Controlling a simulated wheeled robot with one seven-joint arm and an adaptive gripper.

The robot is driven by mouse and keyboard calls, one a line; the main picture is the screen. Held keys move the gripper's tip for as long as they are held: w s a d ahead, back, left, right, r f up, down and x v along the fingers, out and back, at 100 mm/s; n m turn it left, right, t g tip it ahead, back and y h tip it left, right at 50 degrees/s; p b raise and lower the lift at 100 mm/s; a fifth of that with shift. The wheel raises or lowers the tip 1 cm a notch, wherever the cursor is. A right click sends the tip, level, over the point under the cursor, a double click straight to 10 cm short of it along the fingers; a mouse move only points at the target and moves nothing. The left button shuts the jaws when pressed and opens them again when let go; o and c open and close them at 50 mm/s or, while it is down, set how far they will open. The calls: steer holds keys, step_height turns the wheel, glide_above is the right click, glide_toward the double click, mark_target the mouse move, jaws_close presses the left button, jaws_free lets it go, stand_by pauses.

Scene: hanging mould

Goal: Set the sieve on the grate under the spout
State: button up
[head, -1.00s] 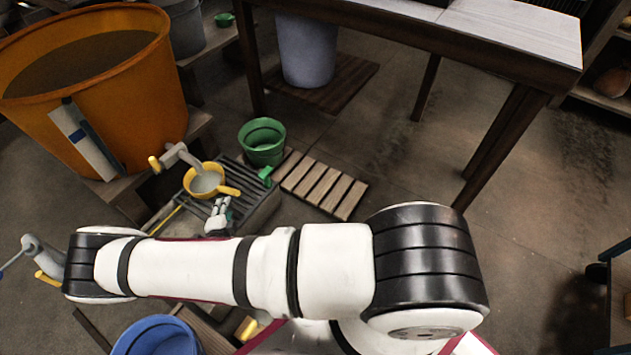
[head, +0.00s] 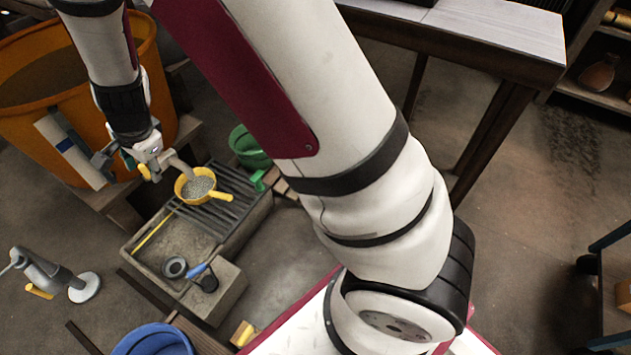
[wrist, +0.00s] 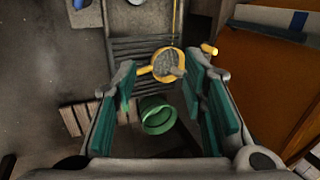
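The yellow sieve (head: 197,187) rests on the dark slatted grate (head: 237,189), with its handle pointing right. Its bowl looks grey and grainy.
A green bucket (head: 248,147) stands behind the grate. A blue bucket (head: 155,341) is at the bottom. A wooden table (head: 490,45) stands at right; open floor lies below it.

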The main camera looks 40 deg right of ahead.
steer(key=s+d+r+n+g+y, duration=0.1)
steer(key=s+d+r+n, duration=0.25)
steer(key=s+r, duration=0.55)
steer(key=s+d+r+n+g, duration=0.1)
steer(key=s+d+r+n, duration=0.25)
steer(key=s+r, duration=0.55)
steer(key=s+d+r+n+g+h, duration=0.1)
steer(key=s+d+n, duration=0.2)
steer(key=s, duration=0.8)
steer(key=s+d+n+g+h, duration=0.1)
steer(key=s+d+n, duration=0.2)
steer(key=s, duration=0.9)
steer(key=shift+d+r+n+h, duration=0.4)
steer(key=shift+d, duration=0.7)
steer(key=shift+r, duration=0.15)
step_height(320, 180, up, 33)
steer(key=t+p, duration=0.4)
steer(key=p, duration=2.7)
steer(key=shift+d+p, duration=0.2)
steer(key=shift+p, duration=0.1)
